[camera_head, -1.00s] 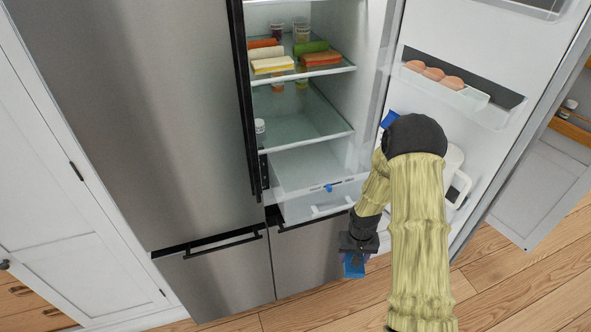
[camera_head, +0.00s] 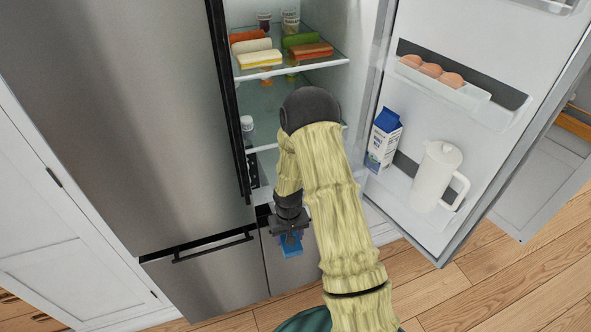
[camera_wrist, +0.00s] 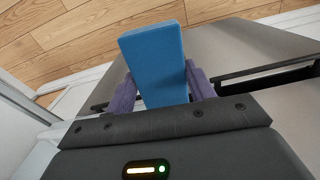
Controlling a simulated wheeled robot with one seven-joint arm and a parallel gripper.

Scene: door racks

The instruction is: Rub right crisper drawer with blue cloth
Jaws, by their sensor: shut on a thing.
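My gripper (camera_head: 291,238) is shut on the blue cloth (camera_head: 291,248), a flat blue block in the head view. In the wrist view the blue cloth (camera_wrist: 156,62) sticks out between the two purple fingers of my gripper (camera_wrist: 163,92). The gripper hangs low in front of the open fridge, near the top of the lower steel front. My arm covers most of the fridge's lower inside, so the right crisper drawer cannot be made out in the head view. I cannot tell whether the cloth touches anything.
The open fridge door (camera_head: 440,110) on the right holds eggs (camera_head: 430,71), a milk carton (camera_head: 384,138) and a white pitcher (camera_head: 437,176). Wrapped food (camera_head: 259,59) lies on a glass shelf. The closed steel door (camera_head: 130,110) stands left. Wooden floor (camera_head: 500,260) is clear at front right.

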